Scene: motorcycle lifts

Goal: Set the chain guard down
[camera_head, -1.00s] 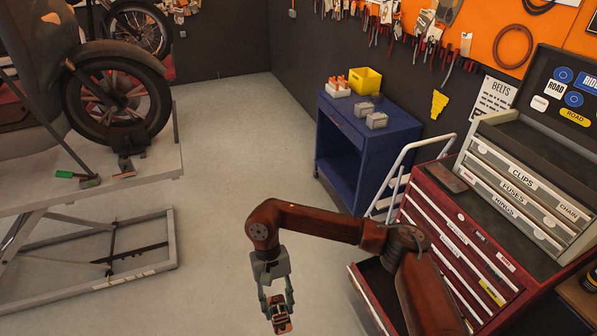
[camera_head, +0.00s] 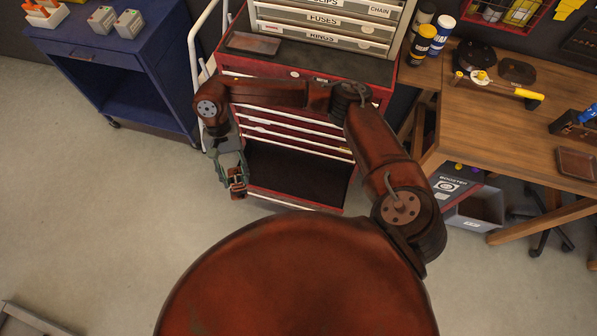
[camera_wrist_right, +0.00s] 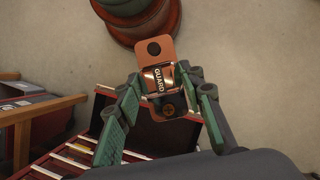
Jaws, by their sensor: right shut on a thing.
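The chain guard (camera_wrist_right: 154,48) is a small copper-brown plate with a black middle and a "GUARD" label in the right wrist view. It also shows small and dark in the head view (camera_head: 238,189). My right gripper (camera_head: 235,177) is shut on it, with green fingers on both sides of it in the wrist view (camera_wrist_right: 164,92). The gripper hangs in the air at the left front of the red tool chest (camera_head: 235,110), beside its open, dark bottom drawer (camera_head: 295,175). My left gripper is not in view.
A wooden workbench (camera_head: 455,120) stands at the right, with jars, tools and a brown tray (camera_head: 577,163) on it. A grey bin (camera_head: 475,208) sits under it. A dark flat tray (camera_head: 254,44) lies on the chest top. A blue cart (camera_head: 120,60) stands left. Floor (camera_head: 80,180) is clear at left.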

